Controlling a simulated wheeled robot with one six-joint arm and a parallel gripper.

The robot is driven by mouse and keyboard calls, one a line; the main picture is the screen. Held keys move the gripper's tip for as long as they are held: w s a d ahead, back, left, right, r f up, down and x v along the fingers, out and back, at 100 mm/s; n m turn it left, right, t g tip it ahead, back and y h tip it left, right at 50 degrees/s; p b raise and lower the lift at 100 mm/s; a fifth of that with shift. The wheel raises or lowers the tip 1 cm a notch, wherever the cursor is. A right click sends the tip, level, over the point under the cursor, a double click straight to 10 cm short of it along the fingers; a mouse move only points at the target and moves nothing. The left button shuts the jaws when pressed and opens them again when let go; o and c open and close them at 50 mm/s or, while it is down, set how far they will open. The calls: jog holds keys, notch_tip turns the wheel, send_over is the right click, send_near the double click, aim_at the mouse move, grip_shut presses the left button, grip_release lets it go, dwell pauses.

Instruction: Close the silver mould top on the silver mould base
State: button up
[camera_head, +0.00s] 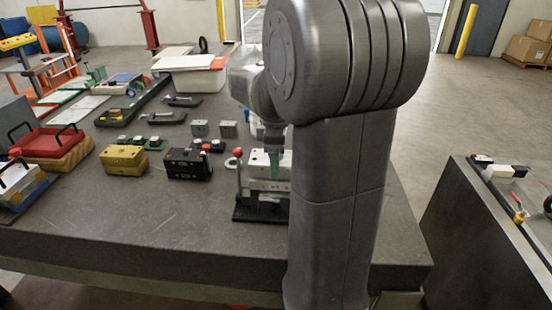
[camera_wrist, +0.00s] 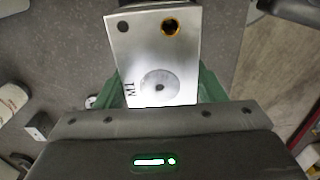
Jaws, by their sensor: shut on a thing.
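The silver mould top (camera_wrist: 160,60) is a pale metal block marked M1, with a round disc and two holes on its face. In the wrist view it lies between the green fingers of my gripper (camera_wrist: 162,88), which is shut on it. In the head view my gripper (camera_head: 274,163) points down at silver blocks on a black stand (camera_head: 258,213). The lower silver block (camera_head: 268,186) looks like the silver mould base. My arm hides their right side, and I cannot tell whether top and base touch.
A black mould (camera_head: 187,164) and a yellow mould (camera_head: 123,160) stand to the left. A red-balled lever (camera_head: 238,153) rises beside the stand. The front left of the table (camera_head: 150,220) is clear.

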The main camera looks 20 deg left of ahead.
jog(key=shift+r, duration=0.1)
jog(key=o, duration=1.7)
notch_tip(320, 180, up, 14)
jog(key=shift+f, duration=0.15)
notch_tip(320, 180, down, 14)
jog(key=shift+r, duration=0.1)
